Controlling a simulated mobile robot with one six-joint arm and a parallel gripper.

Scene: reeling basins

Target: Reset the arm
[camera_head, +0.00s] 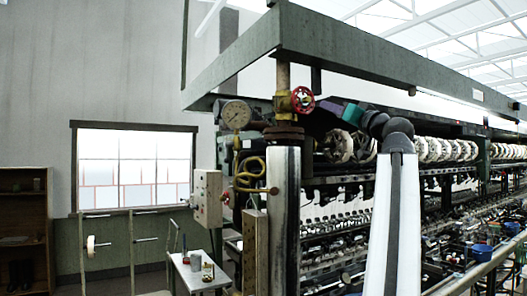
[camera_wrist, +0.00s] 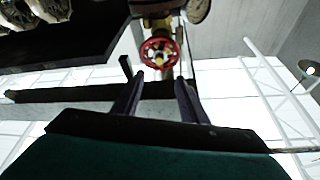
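My arm rises from the bottom right of the head view and bends left at a dark wrist. My gripper (camera_wrist: 159,77) shows two dark fingers spread apart in the wrist view, with nothing held between them. A red valve handwheel (camera_wrist: 159,52) appears just beyond the gap between the fingertips; it looks clear of them. In the head view the same red handwheel (camera_head: 302,100) sits on the pipe, left of my gripper's teal and purple body. The fingertips are hard to make out there.
A pressure gauge (camera_head: 236,114) and a yellow coiled pipe (camera_head: 250,172) are close left of the wheel. A green beam (camera_head: 370,58) runs overhead. The reeling machine's white reels (camera_head: 435,150) stand right, behind my arm. A small table (camera_head: 200,274) stands lower left.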

